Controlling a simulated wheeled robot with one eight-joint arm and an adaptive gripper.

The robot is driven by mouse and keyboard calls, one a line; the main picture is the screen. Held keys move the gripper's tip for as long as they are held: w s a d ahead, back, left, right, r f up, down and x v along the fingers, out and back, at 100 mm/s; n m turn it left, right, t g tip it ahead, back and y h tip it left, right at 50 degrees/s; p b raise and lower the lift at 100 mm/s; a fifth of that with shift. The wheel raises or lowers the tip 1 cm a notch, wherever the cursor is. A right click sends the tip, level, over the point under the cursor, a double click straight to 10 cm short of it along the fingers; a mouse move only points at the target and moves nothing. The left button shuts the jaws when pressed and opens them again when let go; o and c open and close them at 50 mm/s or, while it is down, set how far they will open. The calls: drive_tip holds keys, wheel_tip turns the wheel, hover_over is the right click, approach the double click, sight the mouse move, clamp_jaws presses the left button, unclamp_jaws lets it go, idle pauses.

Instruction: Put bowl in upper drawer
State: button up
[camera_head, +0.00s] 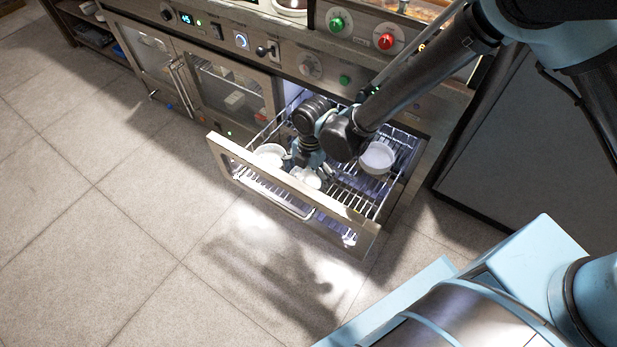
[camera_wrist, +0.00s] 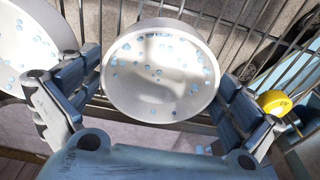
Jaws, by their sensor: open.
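The pulled-out drawer (camera_head: 290,207) has a wire rack floor and a metal front. A white bowl (camera_wrist: 160,70) with blue drops inside lies between my open fingers in the wrist view; it also shows in the head view (camera_head: 306,179), partly hidden by my gripper. My gripper (camera_head: 309,172) is down inside the drawer. Its fingers also show in the wrist view (camera_wrist: 160,85), one on each side of the bowl. Whether they touch it is unclear. A second white bowl (camera_head: 269,153) sits to the left on the rack, and a third bowl (camera_head: 377,157) to the right.
The cabinet's control panel (camera_head: 300,62) with knobs and buttons is behind the drawer. Glass-fronted doors (camera_head: 225,90) are to its left. A small yellow object (camera_wrist: 273,102) is beyond the right finger. Open tiled floor (camera_head: 110,220) lies in front.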

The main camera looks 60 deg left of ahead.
sight(310, 182)
wheel_tip(310, 182, up, 12)
drive_tip(key=w, duration=0.1)
drive_tip(key=shift+w+a, duration=0.2)
drive_tip(key=shift+a, duration=0.15)
idle(0.6)
